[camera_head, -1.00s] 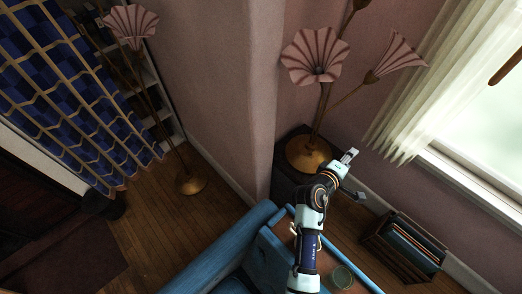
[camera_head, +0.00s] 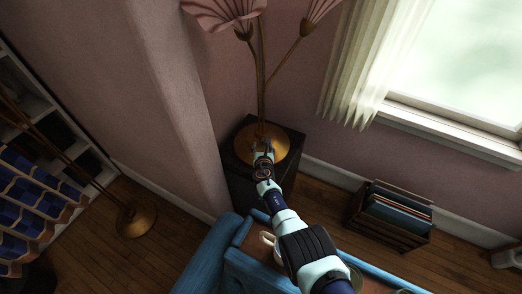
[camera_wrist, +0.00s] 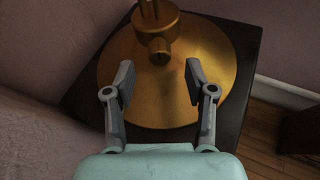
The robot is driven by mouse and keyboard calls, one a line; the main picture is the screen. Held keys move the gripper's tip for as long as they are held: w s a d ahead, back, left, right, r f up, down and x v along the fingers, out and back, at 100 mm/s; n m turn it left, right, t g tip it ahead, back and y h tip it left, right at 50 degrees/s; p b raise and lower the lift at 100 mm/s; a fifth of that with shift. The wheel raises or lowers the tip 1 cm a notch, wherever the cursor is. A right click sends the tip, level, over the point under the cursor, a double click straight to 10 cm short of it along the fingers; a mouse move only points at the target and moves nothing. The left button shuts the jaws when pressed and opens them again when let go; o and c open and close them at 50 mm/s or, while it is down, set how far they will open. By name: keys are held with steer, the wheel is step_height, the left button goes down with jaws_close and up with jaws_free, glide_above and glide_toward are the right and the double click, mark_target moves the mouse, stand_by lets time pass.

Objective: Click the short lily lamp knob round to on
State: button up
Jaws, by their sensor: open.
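The short lily lamp stands on a dark side table, with its round brass base (camera_head: 284,150) and pink petal shades (camera_head: 225,12) in the head view. In the wrist view its brass base (camera_wrist: 225,75) fills the middle, and a small round brass knob (camera_wrist: 159,50) sticks out of the stem toward me. My gripper (camera_wrist: 158,80) is open and empty, its two fingers apart over the base. The knob lies just beyond the fingertips, roughly centred between them. In the head view my gripper (camera_head: 262,148) overlaps the base and hides the knob.
The dark side table (camera_head: 240,170) sits in the wall corner. A taller lamp's brass base (camera_head: 136,219) stands on the floor at left. A blue armchair (camera_head: 205,262) is below my arm. A record crate (camera_head: 390,215) stands to the right under the window.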

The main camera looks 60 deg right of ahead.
mark_target(262, 143)
steer(key=w+d+f+b, duration=0.1)
steer(key=d+b, duration=0.1)
steer(key=shift+w+f+b, duration=0.1)
steer(key=shift+f+b, duration=0.3)
steer(key=shift+w+d+r+b, duration=0.15)
steer(key=shift+w+d+b, duration=0.15)
steer(key=shift+d+b, duration=0.35)
steer(key=shift+a, duration=0.2)
